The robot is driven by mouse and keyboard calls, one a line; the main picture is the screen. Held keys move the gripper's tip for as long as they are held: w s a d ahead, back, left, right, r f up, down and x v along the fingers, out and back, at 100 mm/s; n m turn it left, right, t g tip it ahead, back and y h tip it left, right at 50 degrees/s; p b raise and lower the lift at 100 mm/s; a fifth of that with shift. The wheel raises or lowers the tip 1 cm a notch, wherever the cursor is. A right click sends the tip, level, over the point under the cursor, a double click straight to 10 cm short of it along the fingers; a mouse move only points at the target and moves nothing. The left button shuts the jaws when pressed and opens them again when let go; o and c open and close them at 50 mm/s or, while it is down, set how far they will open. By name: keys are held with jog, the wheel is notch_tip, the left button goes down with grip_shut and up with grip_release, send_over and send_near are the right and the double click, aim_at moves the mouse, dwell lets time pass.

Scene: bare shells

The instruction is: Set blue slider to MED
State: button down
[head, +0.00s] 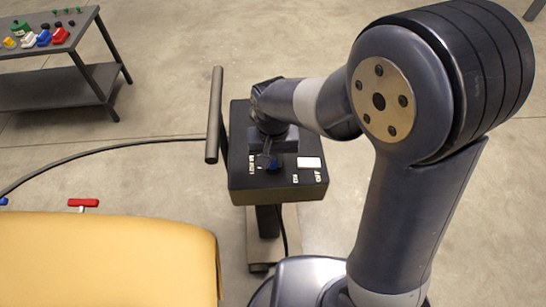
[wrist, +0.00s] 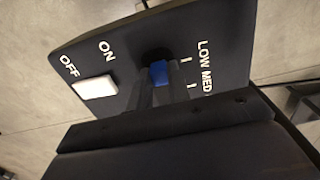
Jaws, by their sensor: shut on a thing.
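The blue slider (wrist: 159,73) sits in a dark slot on the black control panel (wrist: 222,45), beside the LOW and MED labels. It appears between the LOW and MED tick marks, though the slanted view leaves its exact setting unclear. My gripper (wrist: 152,88) reaches over the panel with its fingers closed on the blue slider. In the head view the panel (head: 250,185) tops a stand, and my gripper (head: 269,158) comes down on it from above. Labels past MED are hidden.
A white switch (wrist: 97,87) marked ON and OFF is on the same panel. A grey handle bar (head: 215,115) stands left of the panel. A yellow padded surface (head: 110,255) is at lower left. A dark table (head: 60,85) with small coloured objects stands at the back left.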

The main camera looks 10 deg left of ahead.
jog(key=shift+w+a, duration=0.25)
jog(key=shift+w, duration=0.75)
jog(key=shift+w+a, duration=0.2)
jog(key=shift+w, duration=0.8)
jog(key=c, duration=1.3)
grip_release()
notch_tip(320, 180, up, 11)
jog(key=shift+f, duration=0.1)
